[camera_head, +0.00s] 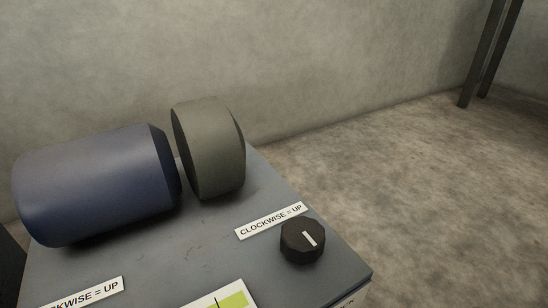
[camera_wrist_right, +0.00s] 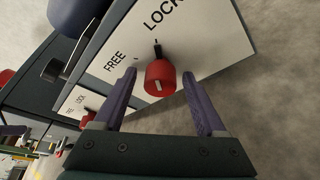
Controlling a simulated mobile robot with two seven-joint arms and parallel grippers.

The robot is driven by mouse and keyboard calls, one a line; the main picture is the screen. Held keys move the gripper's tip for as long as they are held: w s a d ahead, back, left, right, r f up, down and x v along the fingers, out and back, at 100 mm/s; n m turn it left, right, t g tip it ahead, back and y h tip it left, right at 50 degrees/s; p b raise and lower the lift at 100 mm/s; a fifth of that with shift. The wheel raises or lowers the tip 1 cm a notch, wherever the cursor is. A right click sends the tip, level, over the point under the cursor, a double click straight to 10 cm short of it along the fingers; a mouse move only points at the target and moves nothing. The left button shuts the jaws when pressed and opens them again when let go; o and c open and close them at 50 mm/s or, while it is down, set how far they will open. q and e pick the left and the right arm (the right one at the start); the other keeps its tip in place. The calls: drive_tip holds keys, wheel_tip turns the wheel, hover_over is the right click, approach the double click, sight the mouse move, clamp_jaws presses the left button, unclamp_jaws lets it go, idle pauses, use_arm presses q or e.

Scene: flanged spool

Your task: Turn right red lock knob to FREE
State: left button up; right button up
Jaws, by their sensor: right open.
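The right red lock knob (camera_wrist_right: 160,77) shows in the right wrist view on a white plate (camera_wrist_right: 207,42) printed FREE on the left and LOCK at the top. A pale mark shows on its face, and a short dark piece shows just above it, towards LOCK. Which word the knob is set to is hard to tell. My right gripper (camera_wrist_right: 159,74) is open, with one purple finger on each side of the knob in the picture. Gaps show on both sides; I cannot tell how far the tips reach along it. The head view shows neither gripper and no red knob.
In the head view, a blue cylinder (camera_head: 95,185) and a grey-green disc (camera_head: 212,148) sit on the grey housing (camera_head: 190,238). A black knob (camera_head: 302,241) stands at its right corner. Another red knob (camera_wrist_right: 89,116) shows lower left in the wrist view. Bare floor lies right.

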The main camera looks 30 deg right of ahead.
drive_tip(key=shift+s, duration=0.1)
clamp_jaws()
idle(0.5)
